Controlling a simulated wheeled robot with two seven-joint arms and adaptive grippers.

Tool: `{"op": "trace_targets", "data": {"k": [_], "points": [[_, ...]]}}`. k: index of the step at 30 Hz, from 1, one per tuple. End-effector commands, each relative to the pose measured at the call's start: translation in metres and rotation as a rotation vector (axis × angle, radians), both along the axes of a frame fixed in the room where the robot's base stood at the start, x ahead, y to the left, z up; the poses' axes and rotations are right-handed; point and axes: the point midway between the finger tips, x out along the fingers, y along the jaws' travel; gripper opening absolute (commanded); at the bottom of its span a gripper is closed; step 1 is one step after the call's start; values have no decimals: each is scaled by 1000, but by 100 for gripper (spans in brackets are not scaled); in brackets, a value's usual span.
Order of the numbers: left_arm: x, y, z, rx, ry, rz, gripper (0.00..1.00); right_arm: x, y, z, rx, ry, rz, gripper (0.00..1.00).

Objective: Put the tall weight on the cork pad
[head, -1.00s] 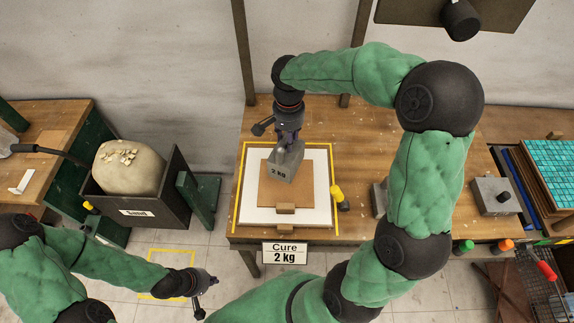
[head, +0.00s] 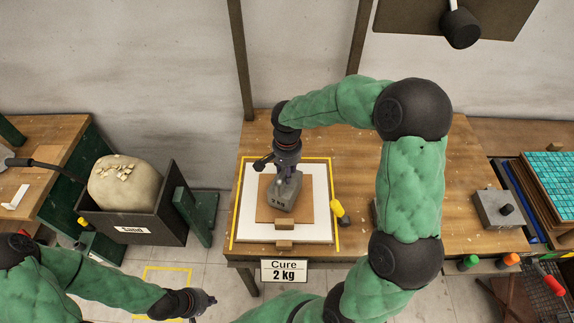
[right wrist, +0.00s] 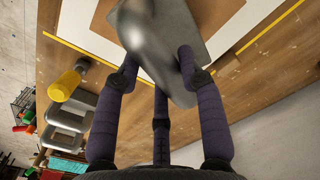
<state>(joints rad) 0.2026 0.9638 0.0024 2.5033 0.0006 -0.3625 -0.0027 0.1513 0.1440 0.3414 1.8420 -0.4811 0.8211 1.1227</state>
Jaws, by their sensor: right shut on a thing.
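In the right wrist view the weight (right wrist: 185,35) fills the space between the fingers (right wrist: 158,75). Whether its base touches the pad is not clear. The brown pad lies on a white board (head: 251,216) inside a yellow outline. My left gripper (head: 207,305) is low at the picture's bottom edge, empty, with its fingers apart, away from the bench.
A grey block with a black knob (head: 499,208) and teal mosaic sheets (head: 552,180) are at the right. A sand bin (head: 160,222) stands left.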

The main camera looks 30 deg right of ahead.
Motion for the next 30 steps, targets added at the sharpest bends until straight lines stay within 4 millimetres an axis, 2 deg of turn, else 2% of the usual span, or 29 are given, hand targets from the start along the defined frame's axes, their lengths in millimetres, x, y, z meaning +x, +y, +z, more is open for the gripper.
{"op": "trace_targets", "data": {"k": [14,15,17,18,30], "points": [[0,0,-3,0,0,0,0,3,-1,-6,-1,-12,-4,0],[0,0,-3,0,0,0,0,1,0,-10,0,-2,-1,42],[0,0,-3,0,0,0,0,1,0,-9,0,-2,-1,59],[0,0,-3,0,0,0,0,1,0,-9,0,-2,-1,63],[0,0,0,0,0,0,0,1,0,-5,0,-4,-1,63]]}}
